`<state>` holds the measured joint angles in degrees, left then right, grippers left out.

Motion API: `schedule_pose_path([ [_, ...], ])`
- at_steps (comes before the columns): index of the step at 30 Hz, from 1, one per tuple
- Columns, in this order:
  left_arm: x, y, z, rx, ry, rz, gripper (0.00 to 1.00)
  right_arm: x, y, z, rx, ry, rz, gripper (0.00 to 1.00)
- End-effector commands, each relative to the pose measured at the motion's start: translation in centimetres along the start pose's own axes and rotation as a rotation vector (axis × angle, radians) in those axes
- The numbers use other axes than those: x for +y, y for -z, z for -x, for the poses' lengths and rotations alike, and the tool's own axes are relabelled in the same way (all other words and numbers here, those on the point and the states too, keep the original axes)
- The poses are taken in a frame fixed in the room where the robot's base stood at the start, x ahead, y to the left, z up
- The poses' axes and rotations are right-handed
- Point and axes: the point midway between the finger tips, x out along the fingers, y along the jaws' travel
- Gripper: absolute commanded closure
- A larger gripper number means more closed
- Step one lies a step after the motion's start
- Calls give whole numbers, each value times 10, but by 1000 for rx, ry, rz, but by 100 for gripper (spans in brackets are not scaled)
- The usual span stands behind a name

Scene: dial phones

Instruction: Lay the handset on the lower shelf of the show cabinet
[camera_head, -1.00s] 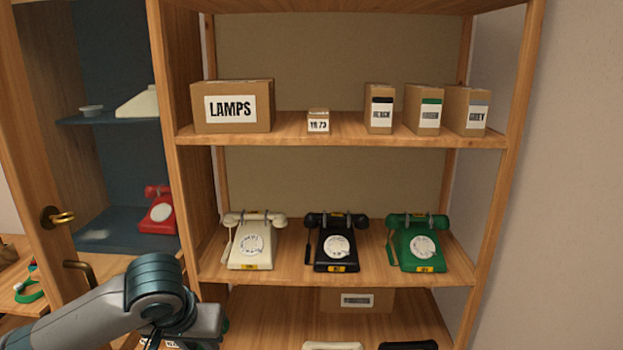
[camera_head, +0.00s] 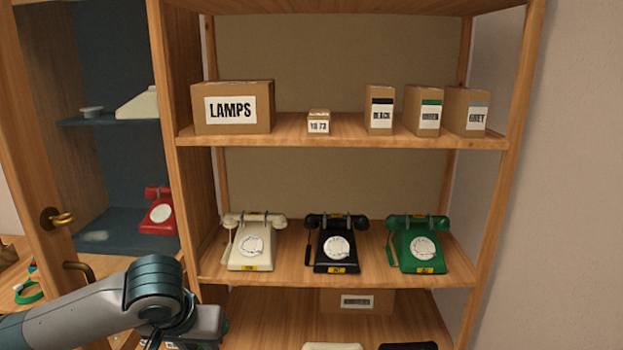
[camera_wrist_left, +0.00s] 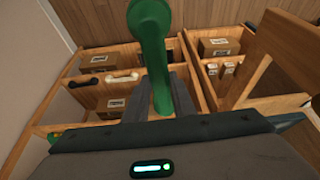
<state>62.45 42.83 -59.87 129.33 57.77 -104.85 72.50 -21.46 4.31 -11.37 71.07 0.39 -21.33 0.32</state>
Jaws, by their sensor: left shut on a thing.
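My left gripper (camera_wrist_left: 160,92) is shut on a green handset (camera_wrist_left: 150,30) in the left wrist view. The handset stands out between the fingers, one rounded end towards the top of the picture. In the head view my left arm comes in low from the left, and the gripper and handset are mostly hidden behind it or below the frame. The blue-lined show cabinet stands at the left. Its lower shelf (camera_head: 112,248) bears a red dial phone (camera_head: 159,212) at the right side and has bare room to the left of it. My right gripper is not in view.
A wooden rack holds a cream phone (camera_head: 250,246), a black phone (camera_head: 337,247) and a green phone (camera_head: 418,248), with boxes above. A wooden door edge with a brass knob (camera_head: 52,217) stands at the cabinet's left. A pale object (camera_head: 139,104) sits on the cabinet's upper shelf.

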Motion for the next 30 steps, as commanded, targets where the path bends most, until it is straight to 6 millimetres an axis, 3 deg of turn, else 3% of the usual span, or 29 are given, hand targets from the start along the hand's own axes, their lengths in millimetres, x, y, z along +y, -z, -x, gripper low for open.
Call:
schedule_pose_path([
  [17,1,-3,-6,-2,-2,-1,100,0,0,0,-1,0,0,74],
  [23,2,-19,-31,-6,-7,0,100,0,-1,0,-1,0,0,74],
  [30,2,-52,-77,-6,-10,1,100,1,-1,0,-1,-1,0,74],
])
